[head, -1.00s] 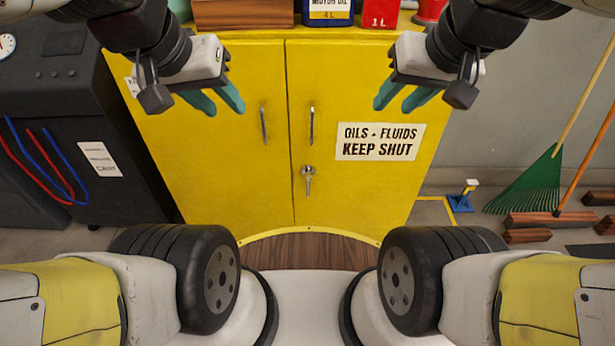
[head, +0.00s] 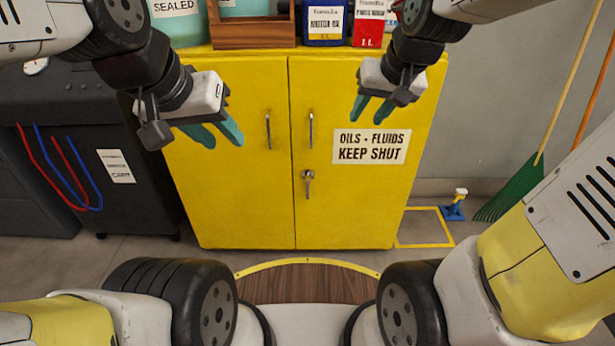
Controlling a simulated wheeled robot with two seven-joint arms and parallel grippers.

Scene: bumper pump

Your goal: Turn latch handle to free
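The yellow cabinet (head: 228,200) stands ahead with its two doors shut. The latch handle (head: 308,182), a small silver T-shaped piece, is on the right door below the pull handle, near the door seam. Its lever points down. My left gripper (head: 218,136) is in front of the left door, up and left of the latch, with its teal fingers apart and empty. My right gripper (head: 371,110) is in front of the right door's upper part, up and right of the latch, with its teal fingers apart and empty. Neither touches the latch.
Two vertical pull handles, left (head: 268,130) and right (head: 311,129), flank the seam. A sign (head: 371,146) reads "OILS + FLUIDS KEEP SHUT". Containers and a wooden crate (head: 252,33) stand on top. A black cart (head: 100,150) is at left; a green rake (head: 512,188) leans at right.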

